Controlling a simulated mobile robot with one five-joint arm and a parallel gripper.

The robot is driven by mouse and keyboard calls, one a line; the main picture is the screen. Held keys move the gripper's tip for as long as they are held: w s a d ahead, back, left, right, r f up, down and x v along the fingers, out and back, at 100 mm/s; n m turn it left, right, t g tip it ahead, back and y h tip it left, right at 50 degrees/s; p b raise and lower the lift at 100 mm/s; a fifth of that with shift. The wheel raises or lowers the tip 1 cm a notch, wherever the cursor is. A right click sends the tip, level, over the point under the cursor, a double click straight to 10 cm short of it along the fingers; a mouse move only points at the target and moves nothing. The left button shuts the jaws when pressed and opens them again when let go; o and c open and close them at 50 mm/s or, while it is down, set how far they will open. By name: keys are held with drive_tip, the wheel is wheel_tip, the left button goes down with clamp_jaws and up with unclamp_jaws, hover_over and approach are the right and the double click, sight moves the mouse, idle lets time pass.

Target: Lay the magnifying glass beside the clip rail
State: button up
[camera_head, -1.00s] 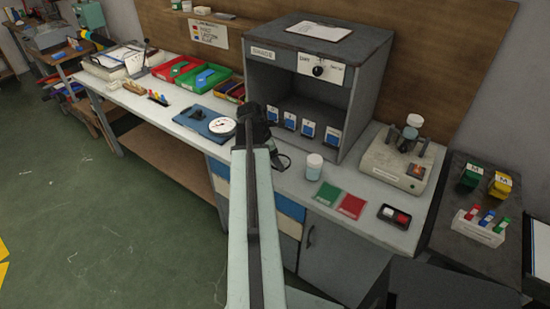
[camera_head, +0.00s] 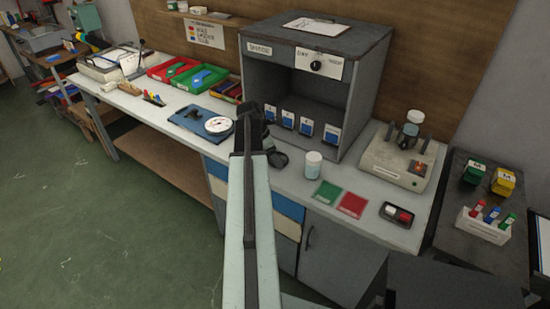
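My gripper (camera_head: 251,122) is over the workbench (camera_head: 350,224), in front of the grey cabinet. My own arm hides most of it, and its fingers cannot be made out. A dark rounded thing, probably the magnifying glass (camera_head: 278,158), shows just right of and below my gripper, left of a white-lidded jar. I cannot tell whether it is held or rests on the bench.
The jar (camera_head: 313,164), green card (camera_head: 327,190), red card (camera_head: 352,205) and dark tray (camera_head: 397,215) occupy the right bench. A blue board with a round dial (camera_head: 218,125) lies left of my gripper. The cabinet (camera_head: 366,105) rises behind. Bare bench shows around the cards.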

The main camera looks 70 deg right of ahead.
drive_tip(key=o, duration=1.6)
drive_tip(key=shift+r+p, duration=0.45)
drive_tip(key=shift+p, duration=0.1)
drive_tip(key=p+v, duration=1)
drive_tip(key=v, duration=0.1)
drive_tip(key=shift+w, duration=0.2)
drive_tip(key=shift+a, duration=0.1)
